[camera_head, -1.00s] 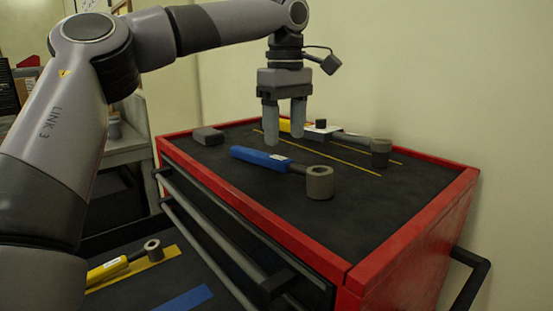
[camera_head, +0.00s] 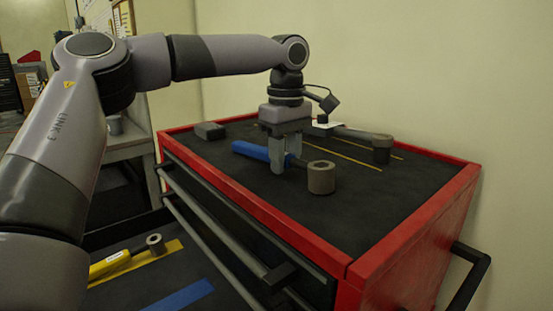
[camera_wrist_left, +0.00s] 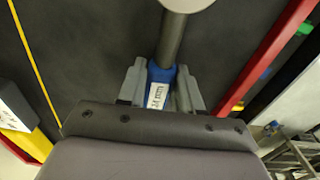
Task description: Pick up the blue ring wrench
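The blue ring wrench lies on the dark cabinet top. It has a blue handle (camera_head: 255,151) and a grey ring head (camera_head: 321,177) toward the right. My left gripper (camera_head: 285,165) points down over the handle near its grey shaft. Its fingers are drawn in on both sides of the handle. In the left wrist view the blue handle (camera_wrist_left: 160,86) with a white label sits between the fingers (camera_wrist_left: 161,90), and the ring head (camera_wrist_left: 187,4) is cut by the top edge. The wrench appears to rest on the top still. My right gripper is not in view.
Another grey-headed wrench (camera_head: 376,143) lies behind, near yellow lines. A small dark block (camera_head: 210,131) lies at the far left of the top. The red rim (camera_head: 405,237) borders the cabinet. The open drawer below holds a yellow wrench (camera_head: 110,263) and a blue strip (camera_head: 182,296).

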